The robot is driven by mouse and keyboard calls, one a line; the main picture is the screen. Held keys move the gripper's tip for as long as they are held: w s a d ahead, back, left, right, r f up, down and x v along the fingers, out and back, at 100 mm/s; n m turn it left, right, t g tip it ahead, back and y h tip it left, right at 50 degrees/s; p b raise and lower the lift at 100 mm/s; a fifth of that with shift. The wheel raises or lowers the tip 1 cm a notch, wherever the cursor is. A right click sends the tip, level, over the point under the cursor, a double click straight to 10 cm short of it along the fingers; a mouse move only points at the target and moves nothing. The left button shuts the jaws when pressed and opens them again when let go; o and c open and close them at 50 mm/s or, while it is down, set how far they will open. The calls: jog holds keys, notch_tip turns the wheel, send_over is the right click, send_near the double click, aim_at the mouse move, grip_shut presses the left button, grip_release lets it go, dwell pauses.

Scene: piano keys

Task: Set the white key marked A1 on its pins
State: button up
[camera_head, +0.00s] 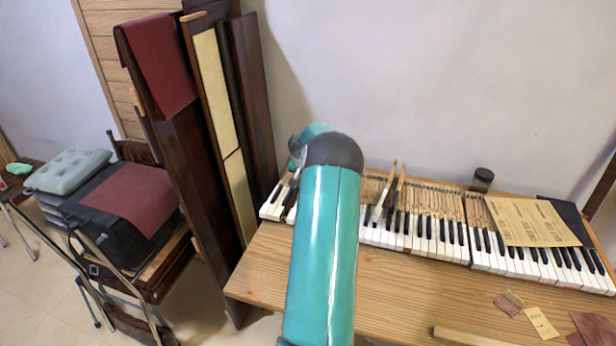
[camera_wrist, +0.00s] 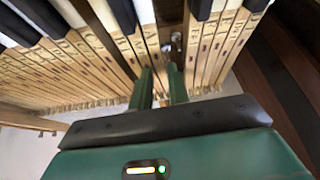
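In the head view my gripper is hidden behind my teal arm, over the left end of the keyboard (camera_head: 440,243). In the wrist view, my gripper's (camera_wrist: 161,85) two green fingers stand apart, pointing into the row of lettered wooden key sticks. A pale key stick (camera_wrist: 150,42) with a white top runs toward the space between the fingers. I cannot tell whether they touch it, and I cannot read an A1 mark. Just right of it is a dark gap (camera_wrist: 172,30) between keys, with a small metal pin showing in it.
Neighbouring keys (camera_wrist: 205,50) stand close on both sides. In the head view, two sticks (camera_head: 392,190) rise from the middle keys. Dark panels (camera_head: 215,110) lean at the left. The table front (camera_head: 410,290) is partly clear.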

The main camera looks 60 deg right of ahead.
jog(key=shift+r, duration=0.1)
jog(key=shift+r, duration=1)
jog(key=o, duration=0.6)
jog(key=shift+c, duration=0.2)
jog(key=shift+r, duration=0.1)
jog(key=shift+r, duration=2.4)
